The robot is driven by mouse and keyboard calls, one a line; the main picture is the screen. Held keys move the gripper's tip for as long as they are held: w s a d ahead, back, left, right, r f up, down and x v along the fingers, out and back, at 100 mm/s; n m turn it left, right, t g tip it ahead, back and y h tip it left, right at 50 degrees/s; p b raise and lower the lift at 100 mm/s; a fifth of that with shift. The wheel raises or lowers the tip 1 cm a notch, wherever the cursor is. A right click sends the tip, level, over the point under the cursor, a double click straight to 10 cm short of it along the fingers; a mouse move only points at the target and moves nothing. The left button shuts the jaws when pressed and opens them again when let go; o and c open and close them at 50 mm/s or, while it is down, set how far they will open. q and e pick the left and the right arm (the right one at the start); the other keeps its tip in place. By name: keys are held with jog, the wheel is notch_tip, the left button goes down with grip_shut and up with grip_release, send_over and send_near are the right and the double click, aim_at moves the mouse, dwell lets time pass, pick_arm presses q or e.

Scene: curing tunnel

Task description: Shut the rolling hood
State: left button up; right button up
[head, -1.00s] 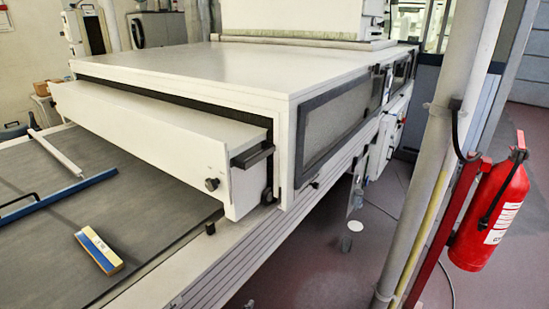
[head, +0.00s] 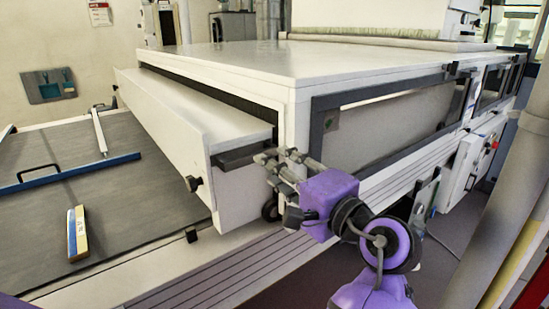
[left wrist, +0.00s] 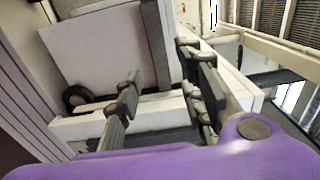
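The rolling hood (head: 180,130) is a long white box sticking out of the white tunnel housing (head: 300,75) over the grey bed. A dark handle bar (head: 242,157) sits on its near end, and a small black wheel (head: 270,209) shows below. My left gripper (head: 274,168) is beside the right end of the handle. In the left wrist view its two fingers (left wrist: 158,72) are apart with nothing held. The hood's white end panel (left wrist: 105,45) and wheel (left wrist: 77,97) show there too. I cannot tell whether a finger touches the handle. My right gripper is out of view.
A blue bar with a handle (head: 70,172), a white strip (head: 99,130) and a yellow-blue block (head: 76,232) lie on the grey bed (head: 40,215). A pale pipe (head: 505,210) stands at the right. Ribbed rails (head: 190,288) run along the near side.

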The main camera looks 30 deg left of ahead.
aim_at(252, 163)
pick_arm(q)
jog(key=a, duration=0.3)
jog(key=shift+s+a+r, duration=0.1)
jog(key=shift+s+a, duration=0.05)
jog(key=shift+a, duration=0.05)
jog(key=x, duration=0.2)
jog(key=p+x, duration=0.1)
jog(key=x, duration=0.2)
jog(key=shift+w, duration=0.3)
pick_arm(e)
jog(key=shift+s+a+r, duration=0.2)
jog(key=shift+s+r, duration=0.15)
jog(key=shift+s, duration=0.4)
pick_arm(q)
jog(key=shift+d, duration=0.1)
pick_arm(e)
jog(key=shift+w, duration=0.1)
pick_arm(q)
jog(key=shift+c, duration=1)
grip_shut()
